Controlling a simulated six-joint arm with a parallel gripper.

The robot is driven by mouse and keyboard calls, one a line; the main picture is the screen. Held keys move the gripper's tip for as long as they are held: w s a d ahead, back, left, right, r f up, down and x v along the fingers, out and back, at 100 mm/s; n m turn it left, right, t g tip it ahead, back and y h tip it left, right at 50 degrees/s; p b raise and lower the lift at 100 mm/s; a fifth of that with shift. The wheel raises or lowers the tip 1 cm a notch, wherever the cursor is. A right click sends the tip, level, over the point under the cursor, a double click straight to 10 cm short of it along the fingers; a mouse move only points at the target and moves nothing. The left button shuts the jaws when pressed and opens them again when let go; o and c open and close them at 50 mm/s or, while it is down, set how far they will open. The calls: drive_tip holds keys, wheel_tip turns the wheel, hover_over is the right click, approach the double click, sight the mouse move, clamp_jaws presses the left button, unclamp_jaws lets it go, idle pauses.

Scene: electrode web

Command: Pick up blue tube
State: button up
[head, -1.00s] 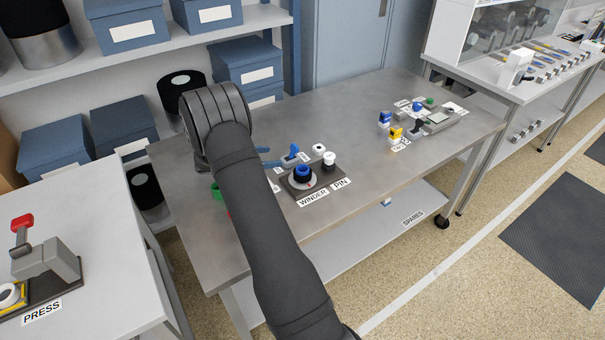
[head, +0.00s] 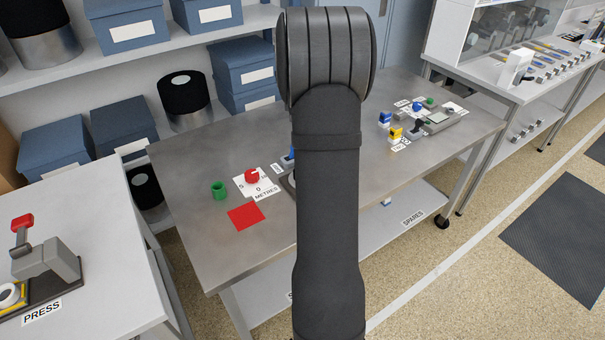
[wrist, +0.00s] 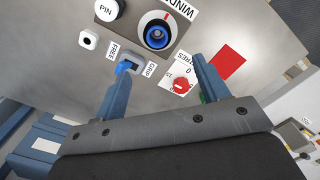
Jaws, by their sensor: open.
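The blue tube (wrist: 156,37) is a short ring on the winder's round base, seen from above in the wrist view. It has a dark centre. In the head view my arm hides it. My gripper (wrist: 160,63) is open and empty in the wrist view, its two blue fingers spread apart. The tube appears just beyond the fingertips, between their lines, and apart from them. The gripper is hidden behind my arm in the head view.
A blue lever (wrist: 127,66) between FREE and GRIP labels appears by the left fingertip. Small parts (head: 396,134) sit right.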

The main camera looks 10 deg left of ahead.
wheel_tip(320, 180, down, 12)
drive_tip(key=shift+r, duration=0.1)
drive_tip(key=shift+w+a+f, duration=0.1)
drive_tip(key=shift+w+f, duration=0.05)
drive_tip(key=shift+f, duration=0.7)
drive_tip(key=shift+w+a+f, duration=0.1)
drive_tip(key=shift+w+f, duration=0.05)
drive_tip(key=shift+f, duration=0.75)
drive_tip(key=shift+w+f, duration=0.15)
drive_tip(key=shift+f, duration=0.7)
drive_tip(key=c, duration=1.1)
drive_tip(key=shift+r, duration=0.15)
